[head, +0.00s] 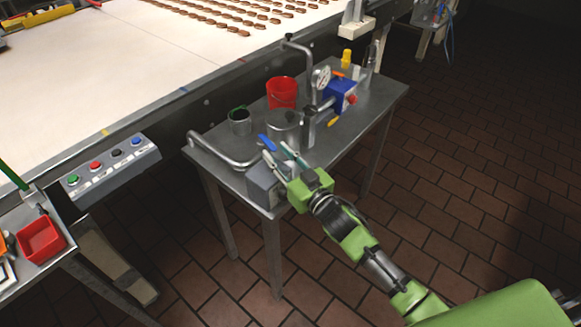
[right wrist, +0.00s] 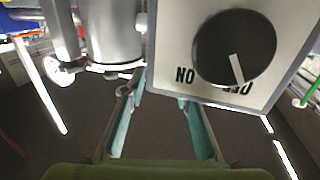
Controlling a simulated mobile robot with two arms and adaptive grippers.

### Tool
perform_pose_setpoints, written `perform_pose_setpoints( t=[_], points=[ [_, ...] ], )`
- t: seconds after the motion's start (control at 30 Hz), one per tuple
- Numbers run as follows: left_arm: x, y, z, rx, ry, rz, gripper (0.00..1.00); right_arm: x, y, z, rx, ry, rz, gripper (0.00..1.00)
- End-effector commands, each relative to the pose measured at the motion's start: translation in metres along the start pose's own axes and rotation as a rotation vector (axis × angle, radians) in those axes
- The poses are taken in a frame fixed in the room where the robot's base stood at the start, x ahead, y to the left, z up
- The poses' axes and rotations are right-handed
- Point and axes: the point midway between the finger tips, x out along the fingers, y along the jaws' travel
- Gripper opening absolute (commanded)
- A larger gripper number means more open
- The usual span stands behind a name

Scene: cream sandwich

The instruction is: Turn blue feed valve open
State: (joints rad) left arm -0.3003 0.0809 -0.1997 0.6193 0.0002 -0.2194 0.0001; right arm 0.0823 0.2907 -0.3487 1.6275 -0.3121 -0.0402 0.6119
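A blue valve handle (head: 267,143) sits on the pipework at the left end of a small steel table, beside a metal pot (head: 284,126). My right gripper (head: 279,155) is just in front of the handle, over the table's near edge. Its two teal fingers are spread, with nothing between them in the right wrist view (right wrist: 160,110). I cannot tell whether a finger touches the handle. The blue handle cannot be made out clearly in the right wrist view. My left gripper is not in view.
A grey switch box (head: 263,187) stands right by my right gripper; its black knob (right wrist: 235,48) shows large. A conveyor (head: 120,60) runs behind.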

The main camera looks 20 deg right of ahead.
Motion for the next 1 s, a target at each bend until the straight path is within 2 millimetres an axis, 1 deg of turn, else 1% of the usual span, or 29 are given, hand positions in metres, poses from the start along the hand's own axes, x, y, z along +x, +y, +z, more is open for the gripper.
perform_pose_setpoints(
  t=[0.03,0.2,0.3,0.4,0.53,0.83,0.87,0.93,0.97,1.0],
  points=[
    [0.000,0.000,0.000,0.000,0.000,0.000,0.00,-0.014,-0.001,0.002,0.002,-0.003,-0.001,0.29],
    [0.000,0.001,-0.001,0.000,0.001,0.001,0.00,-0.049,-0.001,0.001,0.001,-0.002,-0.001,0.29],
    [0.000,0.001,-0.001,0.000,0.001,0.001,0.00,-0.063,-0.001,0.001,0.001,-0.002,-0.001,0.29],
    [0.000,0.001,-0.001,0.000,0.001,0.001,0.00,-0.073,-0.001,0.000,0.002,0.000,-0.001,0.29],
    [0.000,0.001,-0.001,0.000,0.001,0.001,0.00,-0.078,-0.001,-0.001,0.001,0.002,-0.002,0.29],
    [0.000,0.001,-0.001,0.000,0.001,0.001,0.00,-0.078,-0.001,-0.002,-0.002,0.004,-0.003,0.29],
    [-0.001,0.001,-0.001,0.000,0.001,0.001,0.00,-0.077,-0.002,-0.004,-0.008,0.010,-0.006,0.29],
    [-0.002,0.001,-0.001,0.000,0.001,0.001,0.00,-0.072,-0.005,-0.017,-0.042,0.041,-0.027,0.29],
    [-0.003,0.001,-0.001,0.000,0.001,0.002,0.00,-0.069,-0.008,-0.026,-0.066,0.063,-0.042,0.29],
    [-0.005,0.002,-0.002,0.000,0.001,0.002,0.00,-0.063,-0.014,-0.043,-0.115,0.108,-0.072,0.29]
  ],
)
